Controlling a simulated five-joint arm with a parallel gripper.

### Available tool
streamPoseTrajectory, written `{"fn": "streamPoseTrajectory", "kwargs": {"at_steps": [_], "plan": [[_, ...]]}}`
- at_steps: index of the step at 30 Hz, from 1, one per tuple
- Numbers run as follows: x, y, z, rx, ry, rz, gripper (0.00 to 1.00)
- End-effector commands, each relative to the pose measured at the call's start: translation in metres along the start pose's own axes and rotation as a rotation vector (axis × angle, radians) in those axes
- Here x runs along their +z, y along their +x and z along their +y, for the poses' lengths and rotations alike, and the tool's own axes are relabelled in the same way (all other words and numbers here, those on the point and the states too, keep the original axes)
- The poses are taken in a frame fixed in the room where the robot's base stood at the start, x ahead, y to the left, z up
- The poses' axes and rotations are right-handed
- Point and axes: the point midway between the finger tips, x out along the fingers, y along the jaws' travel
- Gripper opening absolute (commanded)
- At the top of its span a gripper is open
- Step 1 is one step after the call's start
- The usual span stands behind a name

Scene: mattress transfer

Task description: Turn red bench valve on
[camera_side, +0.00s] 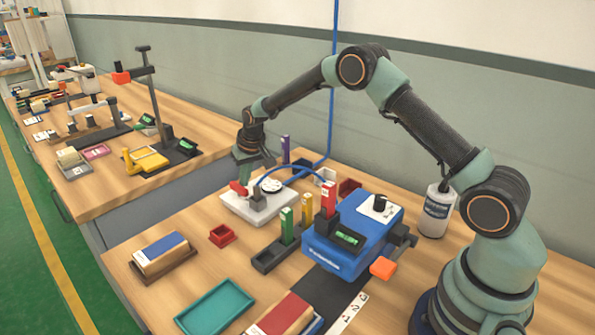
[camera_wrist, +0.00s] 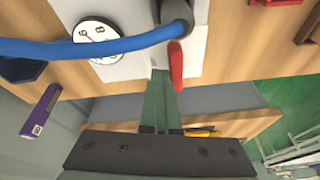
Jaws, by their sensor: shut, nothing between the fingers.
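The red bench valve's lever (camera_side: 238,188) sticks out from a grey body on a white base plate (camera_side: 238,205), beside a round white dial (camera_side: 271,185). In the wrist view the red lever (camera_wrist: 176,66) points down in the picture from the grey valve body, and the dial (camera_wrist: 97,38) lies to its left. My gripper (camera_side: 247,172) is low at the far side of the lever. In the wrist view its fingers (camera_wrist: 161,84) are shut and empty, just left of the lever. I cannot tell whether they touch it.
A blue hose (camera_wrist: 95,48) runs from the valve across the dial. A blue machine (camera_side: 350,238) stands to the right, with a block holding upright coloured pieces (camera_side: 287,225) before it. A small red tray (camera_side: 222,236) and a teal tray (camera_side: 215,306) lie nearer.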

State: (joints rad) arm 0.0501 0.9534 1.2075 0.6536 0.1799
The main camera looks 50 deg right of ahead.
Motion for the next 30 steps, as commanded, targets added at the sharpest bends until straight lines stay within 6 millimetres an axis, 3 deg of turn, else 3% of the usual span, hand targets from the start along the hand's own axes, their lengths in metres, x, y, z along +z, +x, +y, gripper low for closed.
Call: {"fn": "streamPoseTrajectory", "kwargs": {"at_steps": [6, 15, 26, 30], "plan": [[-0.005, -0.001, 0.043, 0.025, 0.015, -0.009, 0.0], [-0.02, -0.062, 0.013, 0.01, 0.01, -0.01, 0.0], [-0.025, -0.097, 0.001, 0.005, 0.008, -0.01, 0.0], [-0.019, -0.128, -0.001, 0.001, -0.008, 0.004, 0.0]]}}
